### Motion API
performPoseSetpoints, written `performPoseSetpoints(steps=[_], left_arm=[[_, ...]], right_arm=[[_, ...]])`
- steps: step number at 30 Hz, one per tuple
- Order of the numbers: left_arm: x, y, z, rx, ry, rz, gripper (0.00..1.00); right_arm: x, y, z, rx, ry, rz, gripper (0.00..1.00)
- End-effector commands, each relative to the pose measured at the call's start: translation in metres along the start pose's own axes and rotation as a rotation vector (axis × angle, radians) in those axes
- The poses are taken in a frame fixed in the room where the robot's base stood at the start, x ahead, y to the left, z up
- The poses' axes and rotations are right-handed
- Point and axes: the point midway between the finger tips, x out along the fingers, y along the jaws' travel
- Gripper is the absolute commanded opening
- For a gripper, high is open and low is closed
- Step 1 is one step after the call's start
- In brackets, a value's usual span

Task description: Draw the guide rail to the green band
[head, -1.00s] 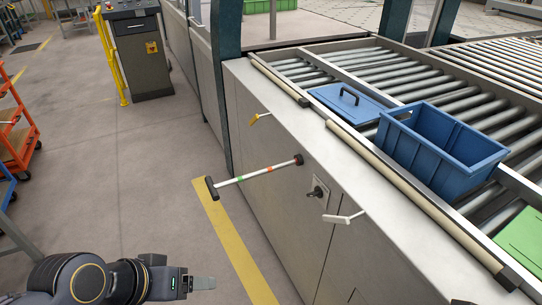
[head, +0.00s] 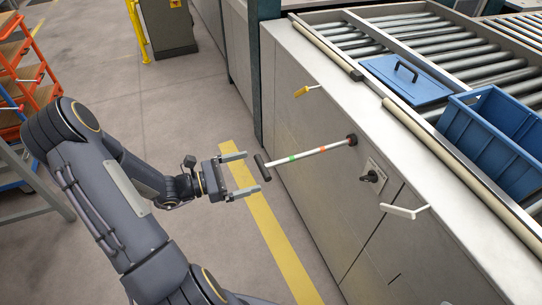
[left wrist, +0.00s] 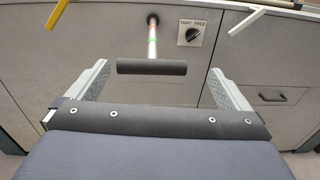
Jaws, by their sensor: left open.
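The guide rail (head: 320,150) is a thin white rod that sticks out from the machine's side panel. It has a black T-shaped handle (head: 262,167) at its outer end. A green band (head: 292,158) and an orange band (head: 321,150) are on the rod. My left gripper (head: 243,173) is open, its two fingers pointing at the handle from just outside it. In the left wrist view the handle (left wrist: 151,67) lies crosswise between the fingertips, apart from both, and the rod is foreshortened behind it. My right gripper is not in view.
A black rotary knob (head: 372,177) is on the panel right of the rail. A white lever (head: 404,211) and a yellow lever (head: 307,90) also stick out. A blue crate (head: 487,150) and blue lid (head: 405,78) rest on the rollers. The floor left of the yellow line (head: 262,225) is mostly clear.

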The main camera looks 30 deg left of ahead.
Motion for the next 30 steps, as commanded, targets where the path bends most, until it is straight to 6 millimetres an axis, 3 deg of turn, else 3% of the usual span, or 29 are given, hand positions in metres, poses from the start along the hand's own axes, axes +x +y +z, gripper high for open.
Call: performPoseSetpoints(steps=[5,18,30], left_arm=[[0.003,0.008,-0.006,-0.04,-0.021,0.045,1.0],[0.067,0.01,-0.004,-0.036,-0.018,0.04,1.0],[0.074,0.01,-0.005,-0.036,-0.016,0.042,0.97]], right_arm=[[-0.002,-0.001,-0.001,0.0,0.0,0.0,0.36],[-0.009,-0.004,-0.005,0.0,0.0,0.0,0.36],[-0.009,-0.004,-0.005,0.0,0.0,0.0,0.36]])
